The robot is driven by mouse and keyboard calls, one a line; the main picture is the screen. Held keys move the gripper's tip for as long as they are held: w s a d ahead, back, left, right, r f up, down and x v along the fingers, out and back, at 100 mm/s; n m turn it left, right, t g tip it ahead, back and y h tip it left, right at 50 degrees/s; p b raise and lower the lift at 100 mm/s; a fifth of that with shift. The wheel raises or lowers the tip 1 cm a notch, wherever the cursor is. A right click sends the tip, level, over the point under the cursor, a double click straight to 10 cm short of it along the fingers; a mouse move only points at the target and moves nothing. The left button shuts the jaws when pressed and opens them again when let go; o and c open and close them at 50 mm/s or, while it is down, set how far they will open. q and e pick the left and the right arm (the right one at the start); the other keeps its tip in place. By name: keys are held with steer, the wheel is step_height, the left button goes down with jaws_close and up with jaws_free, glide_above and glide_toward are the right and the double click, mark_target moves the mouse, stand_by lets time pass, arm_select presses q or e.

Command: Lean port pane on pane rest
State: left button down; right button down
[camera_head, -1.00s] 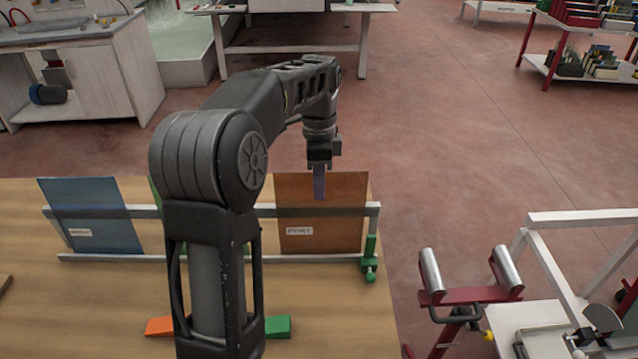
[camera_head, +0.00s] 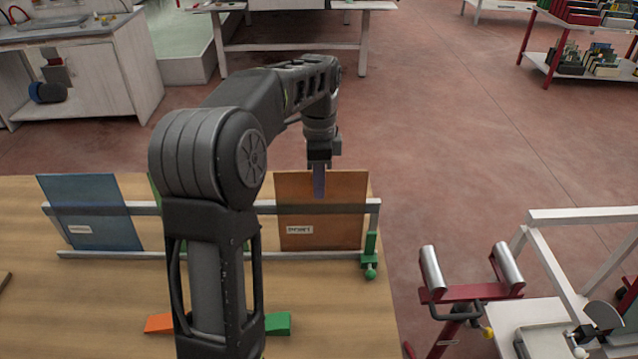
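A blue pane (camera_head: 90,208) leans on the left part of the grey rail of the pane rest (camera_head: 205,256), with a white label low on it. An amber-brown pane (camera_head: 340,228) with a white label leans on the rail's right part. A green pane (camera_head: 155,200) shows as a sliver behind my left arm. My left gripper (camera_head: 319,192) hangs finger-down in front of the brown pane's top middle; the finger gap and any grip are not clear. My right gripper is out of view.
A green clamp (camera_head: 370,258) stands at the rest's right end. Orange (camera_head: 159,323) and green (camera_head: 277,323) wedges lie on the wooden table (camera_head: 335,310). A red roller stand (camera_head: 470,290) and a white frame (camera_head: 545,255) stand right of the table. My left arm hides the table's middle.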

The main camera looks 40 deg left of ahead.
arm_select(q)
steer(key=shift+f, duration=0.1)
steer(key=c, duration=2.1)
jaws_free()
steer(key=o, duration=0.6)
steer(key=shift+c, duration=0.2)
